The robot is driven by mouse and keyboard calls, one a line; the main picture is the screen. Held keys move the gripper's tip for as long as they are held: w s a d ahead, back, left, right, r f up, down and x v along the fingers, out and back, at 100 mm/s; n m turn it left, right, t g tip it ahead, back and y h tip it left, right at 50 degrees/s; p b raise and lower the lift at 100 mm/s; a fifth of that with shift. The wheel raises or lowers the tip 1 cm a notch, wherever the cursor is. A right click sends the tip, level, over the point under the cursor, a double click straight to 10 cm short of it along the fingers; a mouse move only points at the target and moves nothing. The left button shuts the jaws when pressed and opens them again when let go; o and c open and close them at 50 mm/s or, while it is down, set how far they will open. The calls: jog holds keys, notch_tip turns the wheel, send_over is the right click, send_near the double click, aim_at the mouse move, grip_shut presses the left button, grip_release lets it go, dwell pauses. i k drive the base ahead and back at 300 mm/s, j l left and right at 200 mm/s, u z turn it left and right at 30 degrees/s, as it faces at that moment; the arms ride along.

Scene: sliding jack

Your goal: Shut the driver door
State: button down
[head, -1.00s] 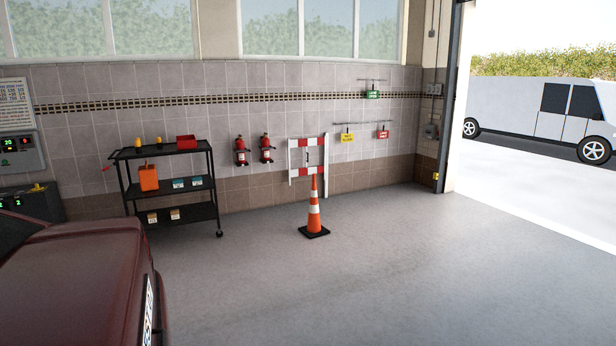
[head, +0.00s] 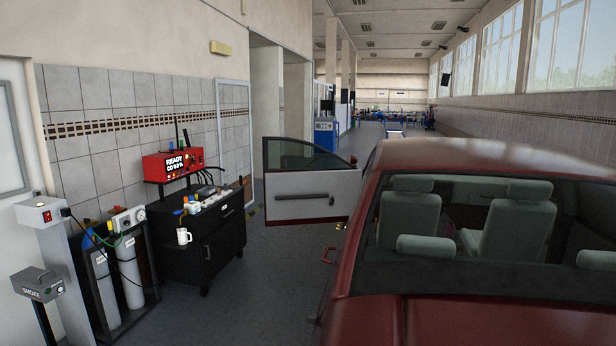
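The dark red car (head: 345,262) stands on the right in the head view, seen from behind through its rear window. Its driver door (head: 300,188) is on the car's left side and stands wide open, swung out to the left. The door's pale grey inner panel and dark window frame face me. The door's hinge edge is partly hidden behind the car body. My gripper is not in view.
A black tool cabinet (head: 222,248) with a red READY device (head: 173,164) stands along the left wall. Gas cylinders (head: 128,270) and a grey SMOKE box (head: 37,283) are nearer left. A strip of floor (head: 268,290) between cabinet and car is clear.

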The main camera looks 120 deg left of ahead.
aim_at(293, 198)
jog(key=i+j+u, duration=0.2)
jog(key=i+u, duration=0.2)
jog(key=i, duration=0.5)
jog(key=i+l+u, duration=0.1)
jog(key=i+u, duration=0.25)
jog(key=i, duration=0.55)
jog(key=i+j+z, duration=0.1)
jog(key=i+z, duration=0.15)
jog(key=i, duration=1.55)
jog(key=i+u, duration=0.3)
jog(key=i, duration=0.3)
jog(key=i+u, duration=0.3)
jog(key=i, duration=0.35)
jog(key=i+l+u, duration=0.3)
jog(key=i, duration=0.3)
jog(key=i+j+u, duration=0.35)
jog(key=i, duration=0.3)
jog(key=i+u, duration=0.35)
jog(key=i, duration=0.3)
jog(key=i+l+u, duration=0.15)
jog(key=i+u, duration=0.15)
jog(key=i, duration=0.35)
jog(key=i+u, duration=0.25)
jog(key=i, duration=0.4)
jog(key=i+u, duration=0.3)
jog(key=i, duration=0.35)
jog(key=i+l+u, duration=0.25)
jog(key=i, duration=0.35)
jog(key=i+u, duration=0.15)
jog(key=i, duration=5.25)
